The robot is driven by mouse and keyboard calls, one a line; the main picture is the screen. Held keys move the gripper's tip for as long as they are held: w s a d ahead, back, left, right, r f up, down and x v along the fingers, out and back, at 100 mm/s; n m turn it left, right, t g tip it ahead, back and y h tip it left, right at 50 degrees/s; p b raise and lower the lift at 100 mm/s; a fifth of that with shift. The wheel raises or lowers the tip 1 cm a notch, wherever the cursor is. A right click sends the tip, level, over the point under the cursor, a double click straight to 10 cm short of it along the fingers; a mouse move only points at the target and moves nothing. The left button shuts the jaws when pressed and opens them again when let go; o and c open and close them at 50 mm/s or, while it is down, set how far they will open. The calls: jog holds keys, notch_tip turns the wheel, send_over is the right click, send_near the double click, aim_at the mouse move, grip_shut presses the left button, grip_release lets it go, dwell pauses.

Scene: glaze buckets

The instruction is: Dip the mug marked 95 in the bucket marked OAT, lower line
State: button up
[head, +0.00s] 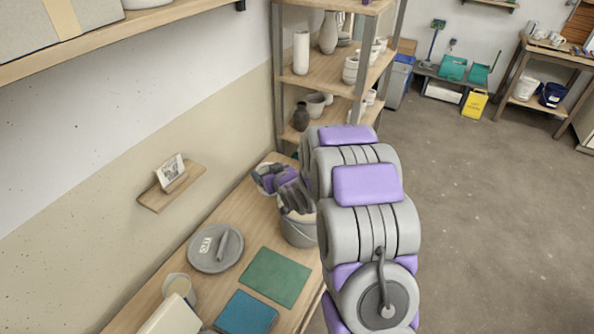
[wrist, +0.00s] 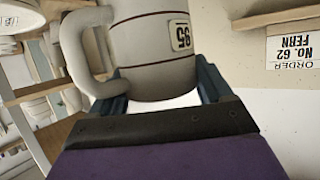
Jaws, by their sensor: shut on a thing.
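The mug (wrist: 140,40) is pale grey with two dark lines around it and a label reading 95 between them. It fills the top of the wrist view, with its handle at the left and its far part cut off by the frame. My gripper (wrist: 161,88) is shut on the mug, a blue finger on each side. In that view the label and the wall card both appear upside down. In the head view a grey bucket (head: 299,233) stands on the bench beside my arm, partly hidden. No OAT mark is readable on it. I cannot make out the mug there.
The bench holds a grey round lid (head: 200,262), a green mat (head: 274,277), a blue mat (head: 246,314) and a cream container (head: 178,285). A FERN order card (wrist: 293,60) stands on a wall ledge (head: 155,203). Shelves with pottery (head: 328,66) stand behind.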

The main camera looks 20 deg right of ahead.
jog(key=d+f, duration=0.3)
jog(key=d, duration=0.8)
notch_tip(320, 180, down, 9)
jog(key=b, duration=0.4)
jog(key=shift+s+a+r, duration=0.15)
jog(key=shift+a+r, duration=0.05)
dwell(0.3)
jog(key=shift+d+f, duration=0.1)
jog(key=shift+d, duration=0.2)
